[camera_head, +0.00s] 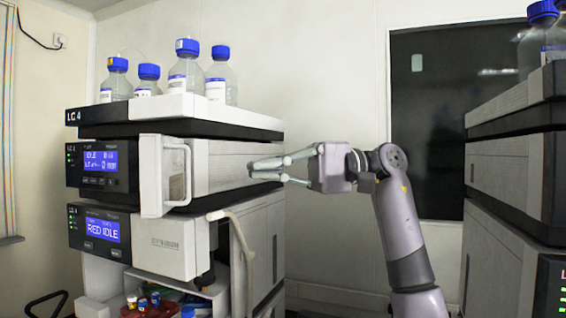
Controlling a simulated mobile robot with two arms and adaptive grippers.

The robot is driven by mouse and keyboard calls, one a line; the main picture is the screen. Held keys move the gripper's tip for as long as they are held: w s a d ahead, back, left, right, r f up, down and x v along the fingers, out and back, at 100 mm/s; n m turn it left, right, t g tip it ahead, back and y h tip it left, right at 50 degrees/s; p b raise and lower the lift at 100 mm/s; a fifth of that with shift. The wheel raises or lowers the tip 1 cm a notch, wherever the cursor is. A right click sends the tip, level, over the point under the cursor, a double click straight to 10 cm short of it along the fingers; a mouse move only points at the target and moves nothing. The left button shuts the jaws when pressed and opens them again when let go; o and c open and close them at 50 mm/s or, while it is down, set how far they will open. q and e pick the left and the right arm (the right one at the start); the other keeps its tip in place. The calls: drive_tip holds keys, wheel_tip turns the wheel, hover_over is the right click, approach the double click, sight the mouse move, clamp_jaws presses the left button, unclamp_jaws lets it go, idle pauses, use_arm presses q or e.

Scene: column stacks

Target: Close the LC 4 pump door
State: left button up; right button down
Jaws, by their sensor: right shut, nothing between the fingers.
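The LC 4 stack stands at the left, with its name on the top tray (95,116). The white pump door (150,178) is on the upper module with the IDLE display (100,160). The door stands open, swung out from the module's front, and its inner face and rim show. My right gripper (252,170) is shut and empty, beside the module's right side wall, to the right of the door and apart from it. I cannot tell whether its fingertips touch the wall. My left gripper is not in view.
Blue-capped bottles (186,72) stand on top of the stack. A lower module (165,243) shows RED IDLE, and a pale tube (240,240) hangs beside it. Small vials (143,301) sit below. Another stack (510,165) stands at the right; a dark window (440,120) is behind.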

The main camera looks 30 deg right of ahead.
drive_tip(key=w+a+p, duration=0.1)
drive_tip(key=a+p, duration=0.2)
drive_tip(key=a, duration=0.5)
drive_tip(key=shift+w+a, duration=0.15)
drive_tip(key=shift+a+f, duration=0.1)
